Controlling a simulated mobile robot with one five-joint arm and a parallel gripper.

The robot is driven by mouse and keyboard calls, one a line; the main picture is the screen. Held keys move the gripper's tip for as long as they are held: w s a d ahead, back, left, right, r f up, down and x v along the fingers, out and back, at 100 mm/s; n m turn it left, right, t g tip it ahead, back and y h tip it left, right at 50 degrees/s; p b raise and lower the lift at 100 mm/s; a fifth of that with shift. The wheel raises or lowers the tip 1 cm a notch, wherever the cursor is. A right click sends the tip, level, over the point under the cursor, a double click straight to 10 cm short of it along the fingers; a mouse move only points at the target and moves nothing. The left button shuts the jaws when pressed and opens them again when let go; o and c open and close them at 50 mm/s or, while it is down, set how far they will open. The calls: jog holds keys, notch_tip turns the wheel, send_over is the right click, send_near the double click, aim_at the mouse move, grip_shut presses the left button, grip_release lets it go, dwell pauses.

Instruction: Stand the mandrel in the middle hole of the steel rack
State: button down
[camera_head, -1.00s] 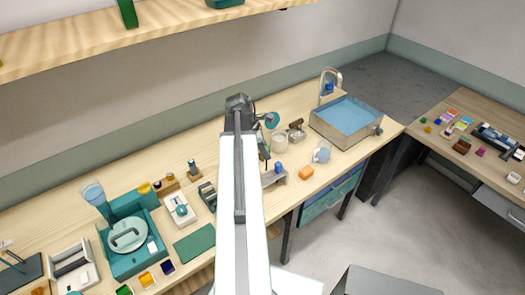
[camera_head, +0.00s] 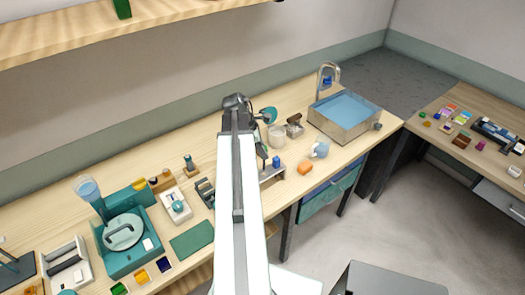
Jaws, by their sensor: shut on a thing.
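My arm rises through the middle of the picture, and its dark elbow joint is at the top. My gripper is hidden behind the arm, so I see neither its fingers nor anything in them. I cannot make out the mandrel. A low grey metal piece (camera_head: 271,174), perhaps the steel rack, shows just right of my arm on the bench's front part. My arm covers its left end, and its holes are too small to tell. A small blue object (camera_head: 276,161) is at it.
A teal machine (camera_head: 127,256) and a green mat (camera_head: 191,240) lie left of my arm. A shelf (camera_head: 100,35) hangs above.

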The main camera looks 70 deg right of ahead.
jog(key=shift+f, duration=0.1)
jog(key=shift+f+b, duration=4.85)
jog(key=shift+b, duration=0.1)
jog(key=c, duration=1.1)
grip_release()
jog(key=shift+r, duration=0.1)
jog(key=p+v, duration=0.7)
jog(key=shift+w+a+r, duration=0.1)
jog(key=shift+r, duration=0.2)
